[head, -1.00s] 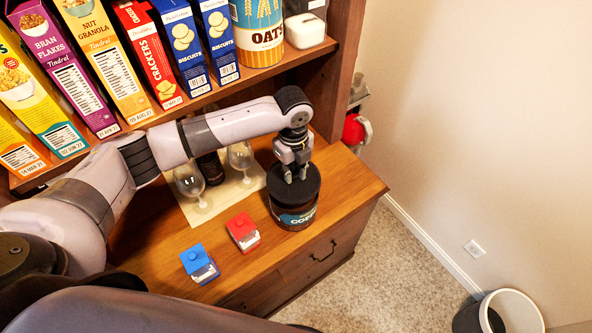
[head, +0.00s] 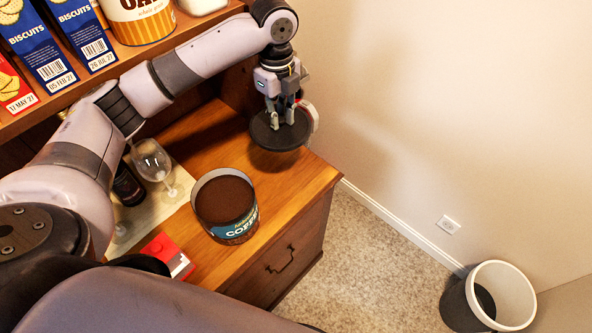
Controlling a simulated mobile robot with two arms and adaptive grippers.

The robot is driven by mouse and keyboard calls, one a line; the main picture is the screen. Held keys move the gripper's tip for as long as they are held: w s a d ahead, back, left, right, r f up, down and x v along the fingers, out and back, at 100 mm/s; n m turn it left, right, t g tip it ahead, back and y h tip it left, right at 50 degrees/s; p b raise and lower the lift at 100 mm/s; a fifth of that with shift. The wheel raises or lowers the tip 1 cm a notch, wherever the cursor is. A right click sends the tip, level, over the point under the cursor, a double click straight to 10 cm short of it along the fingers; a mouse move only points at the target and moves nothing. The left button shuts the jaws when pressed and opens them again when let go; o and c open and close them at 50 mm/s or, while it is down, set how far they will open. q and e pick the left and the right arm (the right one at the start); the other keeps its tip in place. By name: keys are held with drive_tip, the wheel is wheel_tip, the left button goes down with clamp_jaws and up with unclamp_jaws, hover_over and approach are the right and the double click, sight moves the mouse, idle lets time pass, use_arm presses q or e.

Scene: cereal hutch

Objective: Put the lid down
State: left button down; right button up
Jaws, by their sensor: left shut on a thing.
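The black round lid (head: 268,136) hangs level from my left gripper (head: 281,116), which is shut on it from above. The lid is over the far right part of the wooden counter, apart from the can; its exact height is hard to tell. The coffee can (head: 232,225) stands uncovered on the counter, full of dark brown coffee (head: 224,199). It is to the front left of the lid. My right gripper is not in view.
A wine glass (head: 152,161) and a dark bottle (head: 127,186) stand left of the can. A red box (head: 165,250) is in front. The counter (head: 290,187) is clear right of the can. A bin (head: 500,291) stands on the floor.

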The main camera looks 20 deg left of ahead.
use_arm(q)
wheel_tip(320, 180, down, 14)
drive_tip(key=shift+s+a+r+p, duration=0.1)
drive_tip(key=shift+p, duration=0.55)
wheel_tip(320, 180, down, 5)
drive_tip(key=shift+r, duration=0.15)
drive_tip(key=shift+f, duration=0.3)
drive_tip(key=c, duration=1.5)
unclamp_jaws()
drive_tip(key=shift+o, duration=0.2)
